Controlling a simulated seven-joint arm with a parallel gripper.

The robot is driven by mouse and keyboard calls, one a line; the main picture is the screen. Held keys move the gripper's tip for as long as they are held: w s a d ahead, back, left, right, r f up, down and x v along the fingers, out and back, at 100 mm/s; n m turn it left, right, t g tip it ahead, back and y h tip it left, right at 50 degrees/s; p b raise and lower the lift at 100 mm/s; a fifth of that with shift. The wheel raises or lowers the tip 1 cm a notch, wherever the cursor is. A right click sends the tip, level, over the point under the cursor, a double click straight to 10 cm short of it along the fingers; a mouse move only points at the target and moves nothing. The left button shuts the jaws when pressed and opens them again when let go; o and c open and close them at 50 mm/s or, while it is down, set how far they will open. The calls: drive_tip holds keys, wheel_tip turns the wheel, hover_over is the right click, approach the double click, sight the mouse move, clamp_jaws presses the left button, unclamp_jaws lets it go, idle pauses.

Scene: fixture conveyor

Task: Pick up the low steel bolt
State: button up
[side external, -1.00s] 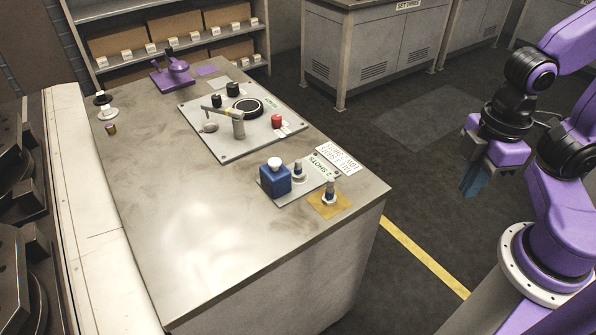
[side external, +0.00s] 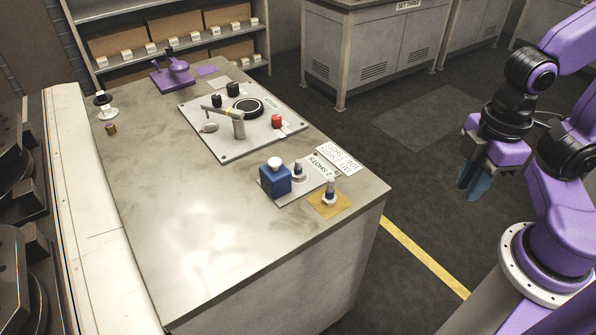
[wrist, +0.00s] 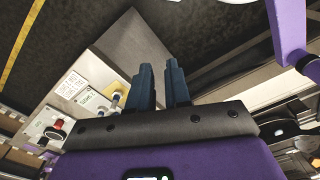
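Two small steel bolt-like pieces stand upright at the front right of the grey table. One (side external: 329,192) is on a yellow patch near the table edge; the other (side external: 298,172) is on the "2 SHOTS" plate. I cannot tell which is the low steel bolt. In the wrist view, a bolt-like piece (wrist: 116,97) shows small beside my fingers. My gripper (side external: 473,184) hangs over the floor, right of the table and well apart from it. In the wrist view (wrist: 161,85) its two blue fingers stand apart with a narrow empty gap.
A blue bottle with a white cap (side external: 275,178) stands close left of the bolts. Behind it is a plate with a lever (side external: 237,121), black knobs and a red knob (side external: 277,121). A purple fixture (side external: 173,75) is farther back. The table's front left is bare.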

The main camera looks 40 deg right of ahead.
drive_tip(key=m+t+y, duration=0.4)
drive_tip(key=t+y, duration=0.4)
drive_tip(key=t, duration=0.2)
approach(299, 161)
drive_tip(key=shift+x, duration=5.1)
drive_tip(key=shift+y, duration=0.3)
clamp_jaws()
